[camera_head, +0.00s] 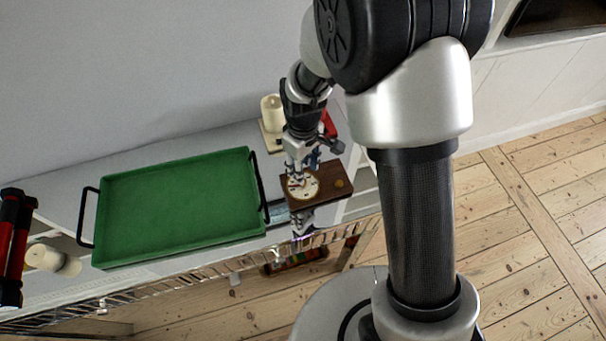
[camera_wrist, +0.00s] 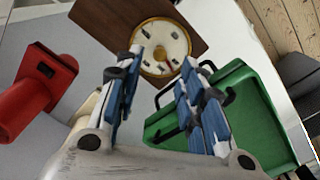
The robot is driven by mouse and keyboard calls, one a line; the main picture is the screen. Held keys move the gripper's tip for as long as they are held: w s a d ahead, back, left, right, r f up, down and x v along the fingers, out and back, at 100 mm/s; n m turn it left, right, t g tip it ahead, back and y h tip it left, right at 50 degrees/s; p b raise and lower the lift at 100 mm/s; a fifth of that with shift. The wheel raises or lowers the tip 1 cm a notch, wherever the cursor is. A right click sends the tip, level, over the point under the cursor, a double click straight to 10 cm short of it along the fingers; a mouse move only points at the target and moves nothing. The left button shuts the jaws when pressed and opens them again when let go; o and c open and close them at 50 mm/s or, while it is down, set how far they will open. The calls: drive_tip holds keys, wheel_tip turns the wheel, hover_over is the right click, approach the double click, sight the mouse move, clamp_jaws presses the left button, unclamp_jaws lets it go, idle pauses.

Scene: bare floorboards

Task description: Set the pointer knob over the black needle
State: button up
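A brown wooden board (camera_head: 321,191) carries a round cream dial (camera_head: 304,185) with a gold rim. In the wrist view the dial (camera_wrist: 172,35) lies on the board (camera_wrist: 100,14), beyond my fingertips. Dark marks and a small red mark show on its face; I cannot tell which are the black needle and the pointer knob. My gripper (camera_wrist: 162,66) is open, its blue-padded fingers apart with nothing seen held between them. In the head view my gripper (camera_head: 297,172) is at the dial and partly hides it.
A green tray (camera_head: 180,205) with black handles lies left of the board. A cream candle (camera_head: 271,112) stands behind. A red object (camera_wrist: 40,85) is at the left in the wrist view. A red and black object (camera_head: 12,240) and another candle (camera_head: 50,260) are far left.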

drive_tip(key=shift+r, duration=2.7)
drive_tip(key=s+d+r+m+t, duration=0.1)
drive_tip(key=s+d+r+m, duration=0.15)
drive_tip(key=r, duration=0.45)
drive_tip(key=s+d+r+m+t, duration=0.1)
drive_tip(key=s+d+r+m, duration=0.1)
drive_tip(key=s+d+r, duration=0.3)
drive_tip(key=s+d+r+m+t, duration=0.1)
drive_tip(key=s+d+r+m, duration=0.1)
drive_tip(key=s+r, duration=0.2)
drive_tip(key=s+d+r+m+t, duration=0.1)
drive_tip(key=s+d+r+m, duration=0.2)
drive_tip(key=s, duration=0.5)
drive_tip(key=shift+r+t, duration=0.3)
drive_tip(key=shift+r, duration=0.05)
drive_tip(key=shift+a, duration=0.1)
